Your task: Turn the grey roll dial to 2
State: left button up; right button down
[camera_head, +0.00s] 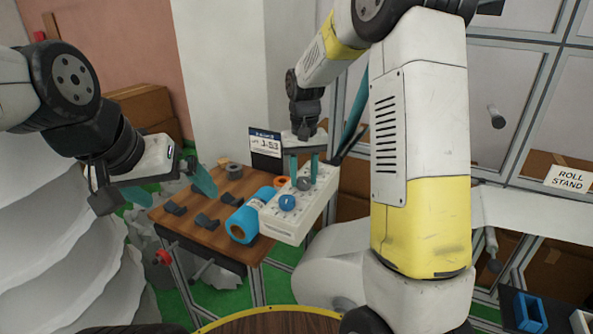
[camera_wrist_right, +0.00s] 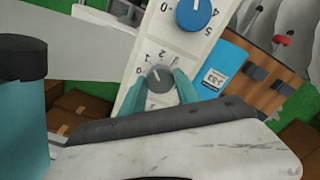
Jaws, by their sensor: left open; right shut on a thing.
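The grey roll dial (camera_wrist_right: 159,76) is on a white control panel (camera_head: 290,227), with printed numbers around it, among them 0, 1 and 2. My right gripper (camera_head: 304,178) reaches down from above and is shut on the grey dial, one teal finger on each side in the right wrist view (camera_wrist_right: 160,88). A small light mark shows on the dial, but its exact setting is too small to read. In the head view the fingers partly hide the dial (camera_head: 303,184). My left gripper (camera_head: 172,187) is open and empty, left of the table.
A larger blue dial (camera_wrist_right: 193,12) is on the same panel, nearer the front in the head view (camera_head: 287,202). A blue roll (camera_head: 243,222) lies beside the panel on the wooden table (camera_head: 190,226), with several dark holders. A display (camera_head: 265,142) stands behind.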

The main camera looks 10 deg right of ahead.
aim_at(303, 180)
jog(key=m, duration=0.5)
jog(key=shift+w, duration=0.1)
dwell(0.5)
jog(key=c, duration=0.9)
grip_release()
notch_tip(303, 180, up, 8)
jog(key=shift+f, duration=0.1)
